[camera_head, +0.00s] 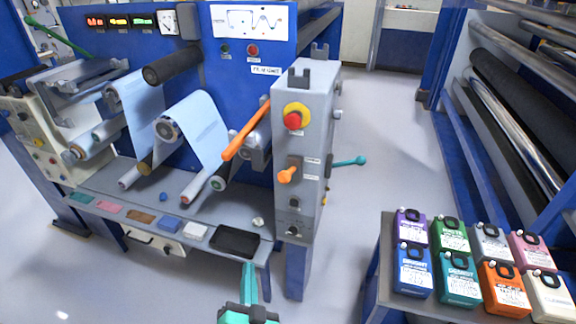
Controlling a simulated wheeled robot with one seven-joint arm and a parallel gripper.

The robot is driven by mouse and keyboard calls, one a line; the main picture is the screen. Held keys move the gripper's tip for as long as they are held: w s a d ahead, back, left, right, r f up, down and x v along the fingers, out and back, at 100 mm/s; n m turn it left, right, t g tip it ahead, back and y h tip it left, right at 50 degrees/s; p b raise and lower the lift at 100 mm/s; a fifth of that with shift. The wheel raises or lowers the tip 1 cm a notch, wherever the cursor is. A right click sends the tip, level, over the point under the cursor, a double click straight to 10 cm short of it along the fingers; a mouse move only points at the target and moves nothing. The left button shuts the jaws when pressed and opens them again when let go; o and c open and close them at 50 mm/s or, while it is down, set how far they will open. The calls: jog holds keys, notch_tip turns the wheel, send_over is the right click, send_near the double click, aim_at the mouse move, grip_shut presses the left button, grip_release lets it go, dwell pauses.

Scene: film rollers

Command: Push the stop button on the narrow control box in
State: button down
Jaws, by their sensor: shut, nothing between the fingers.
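The narrow control box (319,130) is a tall grey housing at the right end of the blue machine. Its stop button (293,120) is a red mushroom head on a yellow collar, high on the front face. Below it on the same face is an orange knob (287,175). My gripper (249,266) shows at the bottom of the head view, with teal fingers pointing up the picture. It is shut and empty, well below the button in the picture and apart from the box. Nothing covers the button.
An orange lever (245,132) sticks out left of the box, and a teal lever (347,161) out right. A shelf with a black tray (235,241) lies left of the box's lower part. Several coloured canisters stand on a table (385,262) at right. Floor between is clear.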

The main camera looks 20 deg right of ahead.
jog(key=w+d+r+m+h, duration=0.2)
jog(key=r+m, duration=0.3)
jog(key=r, duration=0.4)
jog(key=w+d+r+m+g+h, duration=0.1)
jog(key=w+d+r+m+h, duration=0.1)
jog(key=r, duration=0.6)
jog(key=w+d+r+m+g+h, duration=0.1)
jog(key=w+d+r+m+h, duration=0.2)
jog(key=r+m, duration=0.5)
jog(key=shift+w+d+r, duration=0.8)
jog(key=shift+w+d, duration=0.05)
jog(key=shift+d, duration=0.3)
jog(key=shift+d, duration=0.1)
